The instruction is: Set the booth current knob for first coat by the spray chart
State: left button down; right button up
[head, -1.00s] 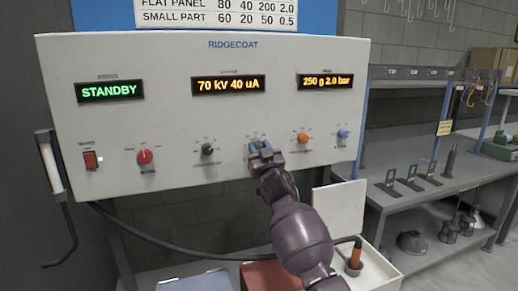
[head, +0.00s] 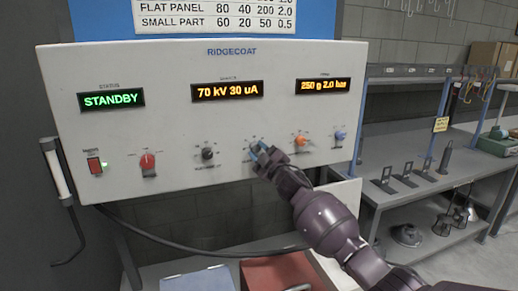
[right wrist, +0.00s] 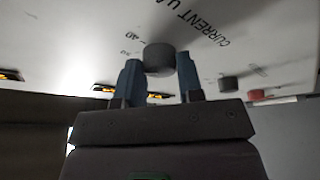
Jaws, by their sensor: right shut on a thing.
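The white RIDGECOAT booth panel (head: 120,135) has a row of knobs. My right gripper (head: 261,154) is at the middle knob, which it hides in the head view. In the right wrist view its blue fingers are shut on the dark current knob (right wrist: 159,57), beside the printed "CURRENT uA". The middle display (head: 227,91) reads 70 kV 30 uA. The spray chart (head: 216,15) is cut off at the top; its readable rows are FLAT PANEL 80 40 200 2.0 and SMALL PART 60 20 50 0.5. My left gripper is out of view.
The left display (head: 111,99) reads STANDBY and the right display (head: 324,86) 250 g 2.0 bar. Grey shelving (head: 400,158) stands at right.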

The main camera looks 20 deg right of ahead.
jog(key=shift+n, duration=0.4)
jog(key=o, duration=0.9)
jog(key=shift+s, duration=0.1)
jog(key=v, duration=1)
jog(key=shift+s+d+b, duration=0.25)
jog(key=shift+b, duration=0.15)
